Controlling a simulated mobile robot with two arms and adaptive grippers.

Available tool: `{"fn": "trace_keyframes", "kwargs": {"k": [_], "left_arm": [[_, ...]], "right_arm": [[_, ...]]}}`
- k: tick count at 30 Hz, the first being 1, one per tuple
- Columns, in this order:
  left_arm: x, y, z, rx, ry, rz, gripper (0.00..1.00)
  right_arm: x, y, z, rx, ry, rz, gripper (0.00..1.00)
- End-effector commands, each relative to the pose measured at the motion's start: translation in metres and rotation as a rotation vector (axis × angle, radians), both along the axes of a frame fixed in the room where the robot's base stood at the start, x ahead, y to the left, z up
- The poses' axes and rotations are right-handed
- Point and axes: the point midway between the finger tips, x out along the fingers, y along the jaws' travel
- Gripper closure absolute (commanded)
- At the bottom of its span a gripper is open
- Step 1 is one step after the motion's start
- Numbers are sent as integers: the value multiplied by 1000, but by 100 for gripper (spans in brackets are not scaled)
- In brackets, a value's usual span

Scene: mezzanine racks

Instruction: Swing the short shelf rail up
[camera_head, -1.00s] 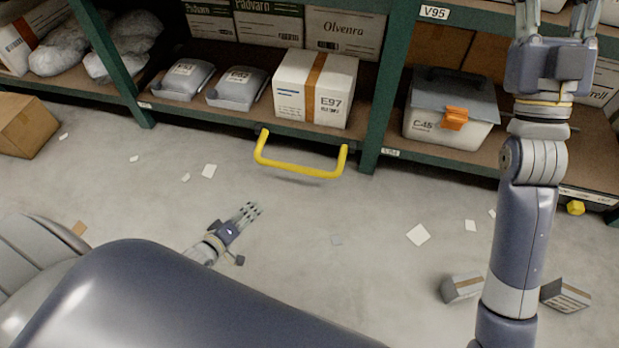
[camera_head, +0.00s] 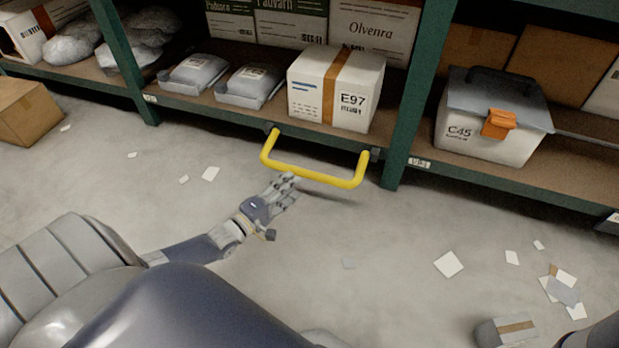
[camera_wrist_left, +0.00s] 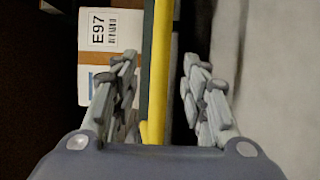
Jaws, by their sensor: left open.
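The short shelf rail is a yellow U-shaped bar (camera_head: 312,173) hinged at the front edge of the lower shelf. It hangs down and outward in front of the box marked E97. My left gripper (camera_head: 292,183) is just below and left of the rail's long bar in the head view. In the left wrist view the yellow rail (camera_wrist_left: 158,75) runs between the two open rows of fingers (camera_wrist_left: 165,95), with no clear contact. The left gripper is open and holds nothing. My right gripper is out of view.
The E97 box (camera_head: 336,88), two grey bags (camera_head: 250,85) and a lidded C45 bin (camera_head: 492,118) stand on the lower shelf (camera_head: 215,112). A green post (camera_head: 404,120) rises right of the rail.

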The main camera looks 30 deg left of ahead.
Motion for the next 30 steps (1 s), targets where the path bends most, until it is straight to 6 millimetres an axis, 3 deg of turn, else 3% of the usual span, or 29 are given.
{"fn": "trace_keyframes", "kwargs": {"k": [3,12,25,26,30], "left_arm": [[26,-4,-5,0,-6,0,59],[69,-11,-5,1,-1,0,59],[79,-13,-3,1,2,1,59],[79,-13,-3,1,2,1,61],[79,-13,-3,1,2,1,93]], "right_arm": [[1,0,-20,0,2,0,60],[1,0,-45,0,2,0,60],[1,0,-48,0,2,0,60],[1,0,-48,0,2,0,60],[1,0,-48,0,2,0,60]]}}
